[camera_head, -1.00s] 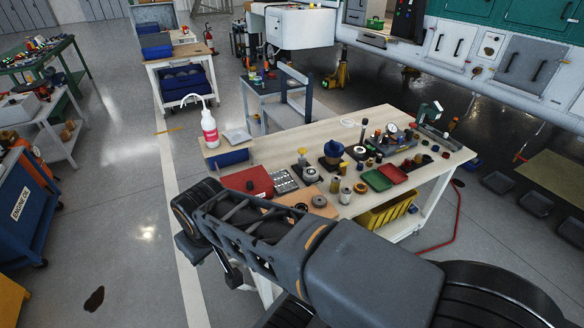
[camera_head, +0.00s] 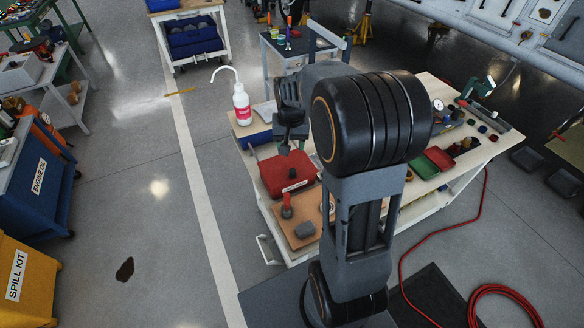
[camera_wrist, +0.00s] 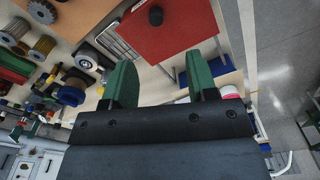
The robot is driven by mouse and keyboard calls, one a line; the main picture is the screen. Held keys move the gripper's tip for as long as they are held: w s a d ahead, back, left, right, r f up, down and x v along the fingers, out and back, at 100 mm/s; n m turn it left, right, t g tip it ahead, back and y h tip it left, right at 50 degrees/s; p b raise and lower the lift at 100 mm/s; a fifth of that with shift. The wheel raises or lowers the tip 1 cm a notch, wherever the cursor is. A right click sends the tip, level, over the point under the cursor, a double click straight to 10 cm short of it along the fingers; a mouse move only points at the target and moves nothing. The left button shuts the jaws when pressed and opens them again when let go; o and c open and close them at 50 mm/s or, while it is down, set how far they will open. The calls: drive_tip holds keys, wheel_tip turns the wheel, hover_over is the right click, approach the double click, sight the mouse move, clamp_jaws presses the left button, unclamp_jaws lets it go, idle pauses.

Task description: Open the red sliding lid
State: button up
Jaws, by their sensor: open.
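The red sliding lid (camera_head: 279,174) is a flat red panel near the left end of the workbench, with a pale label along its near edge. In the wrist view the red lid (camera_wrist: 180,35) shows at the top, with a round black knob (camera_wrist: 155,16) on it. My gripper (camera_head: 285,148) is above the lid's far part in the head view. In the wrist view my gripper (camera_wrist: 162,82) has its two green fingers spread wide with nothing between them. The fingers look apart from the knob. My arm hides part of the bench behind it.
A white bottle with a bent spout (camera_head: 241,104) stands on the bench left of my gripper. A tan board (camera_head: 303,232) with small parts lies in front of the lid. Green and red trays (camera_head: 437,158) sit right of my arm. A red hose (camera_head: 405,262) lies on the floor.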

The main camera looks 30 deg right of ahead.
sight(292, 171)
drive_tip(key=shift+m+g, duration=0.3)
drive_tip(key=shift+m, duration=0.1)
drive_tip(key=f, duration=0.5)
drive_tip(key=w+d+f+p, duration=0.1)
drive_tip(key=f, duration=0.4)
drive_tip(key=w+f, duration=0.1)
drive_tip(key=f, duration=0.4)
drive_tip(key=shift+d+f, duration=0.35)
drive_tip(key=shift+c, duration=0.5)
clamp_jaws()
